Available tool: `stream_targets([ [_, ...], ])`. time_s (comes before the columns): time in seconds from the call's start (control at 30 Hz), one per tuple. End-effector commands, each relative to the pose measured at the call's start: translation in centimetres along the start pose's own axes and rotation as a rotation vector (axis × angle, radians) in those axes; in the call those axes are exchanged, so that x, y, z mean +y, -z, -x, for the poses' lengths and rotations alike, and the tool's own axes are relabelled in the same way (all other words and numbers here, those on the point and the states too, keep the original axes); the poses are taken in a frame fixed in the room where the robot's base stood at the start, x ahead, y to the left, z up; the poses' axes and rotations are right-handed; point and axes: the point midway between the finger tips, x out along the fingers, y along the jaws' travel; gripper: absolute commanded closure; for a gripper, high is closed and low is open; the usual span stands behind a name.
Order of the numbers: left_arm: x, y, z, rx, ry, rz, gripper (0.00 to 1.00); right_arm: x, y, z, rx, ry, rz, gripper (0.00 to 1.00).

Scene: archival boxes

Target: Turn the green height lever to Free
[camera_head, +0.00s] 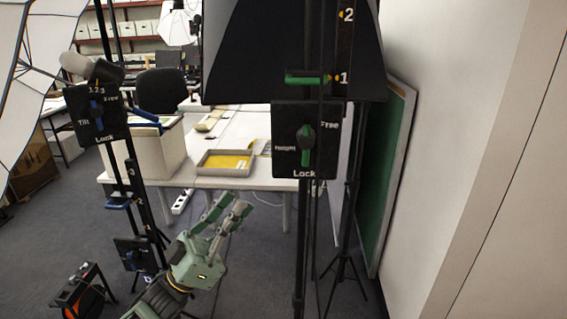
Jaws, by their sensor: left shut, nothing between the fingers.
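The green height lever (305,153) is on a black panel (285,164) fixed to the right-hand stand. The panel is marked Height at its left, Free at its upper right and Lock at its bottom. The lever stands upright, its green part pointing down toward Lock. My left gripper (236,208) is below and to the left of the panel, apart from it. Its fingers point up and right, are close together and hold nothing. My right gripper is not in view.
A green marker (307,79) sits by the 1 on the stand's scale. A second stand at left has a Tilt panel (97,113) with a blue lever. Behind are a white table (226,182), a tray (225,163) and a box. A green board (392,170) leans right.

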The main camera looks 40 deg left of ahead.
Motion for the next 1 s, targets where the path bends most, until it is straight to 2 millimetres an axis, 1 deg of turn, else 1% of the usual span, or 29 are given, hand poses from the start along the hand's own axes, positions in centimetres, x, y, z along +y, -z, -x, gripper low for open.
stream_targets([
  [0.17,0.0,0.4,-2.6,0.004,-0.002,-0.001,1.00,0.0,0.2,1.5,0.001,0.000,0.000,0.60],
  [0.4,0.0,0.6,-7.9,0.005,-0.003,-0.001,1.00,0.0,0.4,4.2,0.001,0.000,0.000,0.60],
  [0.53,0.0,0.6,-10.5,0.004,-0.002,-0.001,1.00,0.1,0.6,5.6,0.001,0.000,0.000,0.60],
  [0.6,-0.1,-0.5,-11.1,0.002,0.002,0.000,1.00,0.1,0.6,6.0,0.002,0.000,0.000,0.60],
  [0.73,-0.1,-1.8,-12.1,0.003,0.001,0.000,1.00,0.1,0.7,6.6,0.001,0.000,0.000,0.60],
  [0.9,0.0,-2.6,-12.7,0.001,0.000,0.000,1.00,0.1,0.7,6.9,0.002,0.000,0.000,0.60],
  [1.0,0.0,-2.8,-12.7,0.001,-0.001,0.000,1.00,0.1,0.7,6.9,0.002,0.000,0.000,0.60],
])
